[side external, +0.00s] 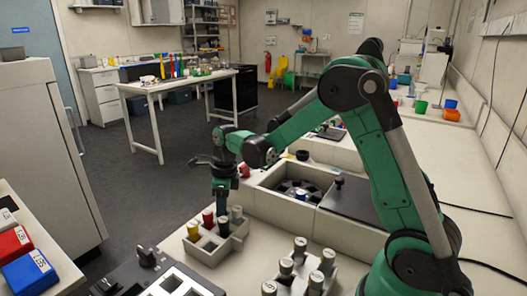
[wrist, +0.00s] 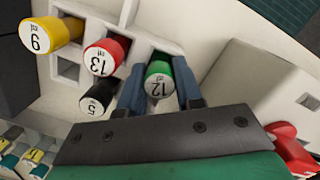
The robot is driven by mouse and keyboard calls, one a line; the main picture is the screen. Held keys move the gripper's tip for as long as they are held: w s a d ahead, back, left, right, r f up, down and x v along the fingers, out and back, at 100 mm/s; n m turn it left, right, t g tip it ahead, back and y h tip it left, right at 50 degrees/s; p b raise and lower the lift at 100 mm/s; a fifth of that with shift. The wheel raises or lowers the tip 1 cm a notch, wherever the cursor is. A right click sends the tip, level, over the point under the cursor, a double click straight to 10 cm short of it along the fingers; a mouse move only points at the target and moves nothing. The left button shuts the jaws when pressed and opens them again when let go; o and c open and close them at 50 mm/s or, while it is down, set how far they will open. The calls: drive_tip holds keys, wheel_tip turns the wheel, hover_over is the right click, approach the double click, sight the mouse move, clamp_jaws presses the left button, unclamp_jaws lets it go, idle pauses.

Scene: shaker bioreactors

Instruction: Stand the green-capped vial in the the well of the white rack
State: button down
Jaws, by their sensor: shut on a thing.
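The green-capped vial (wrist: 159,78), marked 12, is between the two fingers of my gripper (wrist: 160,88) in the wrist view. The fingers are shut on it. The white rack (wrist: 165,43) lies beneath and beside it, with square wells. I cannot tell whether the vial's lower end is inside a well. In the side view, my gripper (side external: 221,203) points down over the back of the white rack (side external: 226,249), and the green cap cannot be made out there.
In the rack near my gripper stand a yellow-capped vial (wrist: 50,35), a red-capped vial (wrist: 104,56) and a black-capped vial (wrist: 99,97). A second rack with several pale-capped vials (side external: 300,248) stands to the right.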

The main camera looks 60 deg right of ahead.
drive_tip(key=c, duration=0.5)
unclamp_jaws()
drive_tip(key=shift+r, duration=3.55)
drive_tip(key=shift+s+a+r+n, duration=0.2)
drive_tip(key=shift+a+r+n, duration=0.05)
drive_tip(key=shift+n, duration=0.25)
drive_tip(key=s+a+r+n+t, duration=0.1)
drive_tip(key=s+a+n+t, duration=0.2)
drive_tip(key=n, duration=1.1)
drive_tip(key=s+a+r+n+t, duration=0.1)
drive_tip(key=s+a+n+t, duration=0.2)
drive_tip(key=s+n, duration=0.5)
drive_tip(key=n, duration=0.6)
drive_tip(key=shift+a+h, duration=0.25)
drive_tip(key=shift+h, duration=0.15)
